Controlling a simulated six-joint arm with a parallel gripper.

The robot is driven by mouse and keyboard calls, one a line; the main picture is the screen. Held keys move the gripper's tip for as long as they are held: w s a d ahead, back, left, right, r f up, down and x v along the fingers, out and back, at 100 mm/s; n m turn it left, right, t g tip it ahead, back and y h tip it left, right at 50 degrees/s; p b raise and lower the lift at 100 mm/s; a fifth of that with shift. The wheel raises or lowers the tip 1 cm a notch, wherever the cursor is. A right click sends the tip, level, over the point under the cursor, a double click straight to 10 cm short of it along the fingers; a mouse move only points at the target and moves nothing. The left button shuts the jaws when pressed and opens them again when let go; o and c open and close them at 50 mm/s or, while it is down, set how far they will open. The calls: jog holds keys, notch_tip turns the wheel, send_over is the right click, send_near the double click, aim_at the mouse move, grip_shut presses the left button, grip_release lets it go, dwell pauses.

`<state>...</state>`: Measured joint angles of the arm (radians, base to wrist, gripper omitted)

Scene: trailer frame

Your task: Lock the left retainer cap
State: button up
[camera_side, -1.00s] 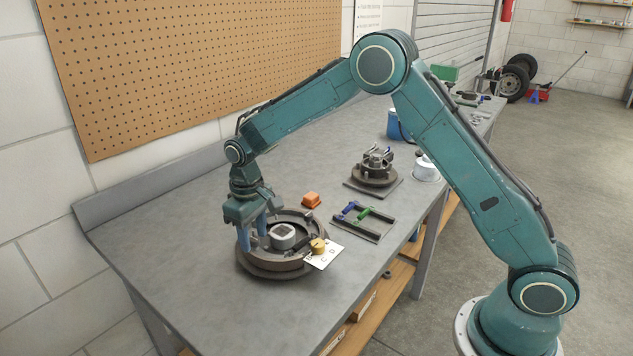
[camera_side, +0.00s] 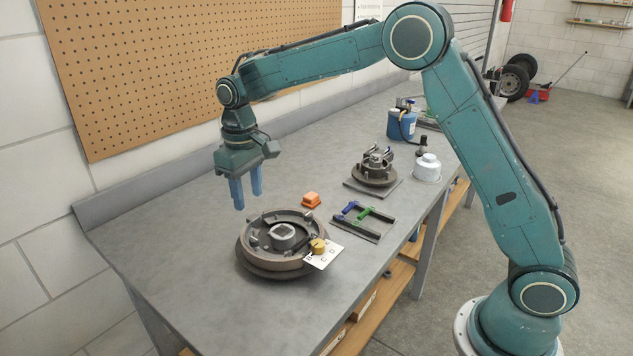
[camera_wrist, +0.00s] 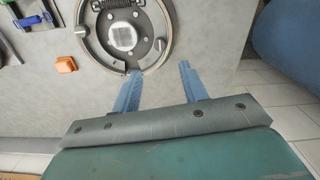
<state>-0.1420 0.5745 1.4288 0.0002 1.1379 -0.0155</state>
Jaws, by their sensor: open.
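The round drum-brake assembly (camera_side: 262,266) sits on the bench, with a pale hub (camera_side: 283,232) in its middle. In the wrist view the assembly (camera_wrist: 92,48) is cut off by the top edge, and a dark coil spring (camera_wrist: 118,4) shows above the hub. A small round fitting (camera_wrist: 160,44) sits on the shoe beside the hub; I cannot tell which fitting is the left retainer cap or whether it is locked. My gripper (camera_side: 247,201) is open and empty above the bench, behind and left of the assembly. Its blue fingers (camera_wrist: 159,70) point down.
A brass-coloured knob (camera_side: 317,246) and a lettered white card (camera_side: 328,257) are at the assembly's right edge. An orange block (camera_side: 311,200), a frame with blue and green parts (camera_side: 362,216) and a second hub assembly (camera_side: 375,172) stand beyond. The bench's left side is clear.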

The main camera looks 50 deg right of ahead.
jog(key=shift+r, duration=1.4)
jog(key=s+d+r+t, duration=0.1)
jog(key=s+d+r, duration=0.1)
jog(key=s+r, duration=0.45)
jog(key=s+d+r+t, duration=0.2)
jog(key=s+d+r, duration=0.15)
jog(key=s, duration=0.55)
jog(key=s+d+f+m+t, duration=0.1)
jog(key=s, duration=0.8)
jog(key=s+d+f+t, duration=0.1)
jog(key=s+f, duration=0.1)
jog(key=s, duration=0.7)
jog(key=shift+m+t, duration=0.3)
jog(key=shift+m, duration=0.1)
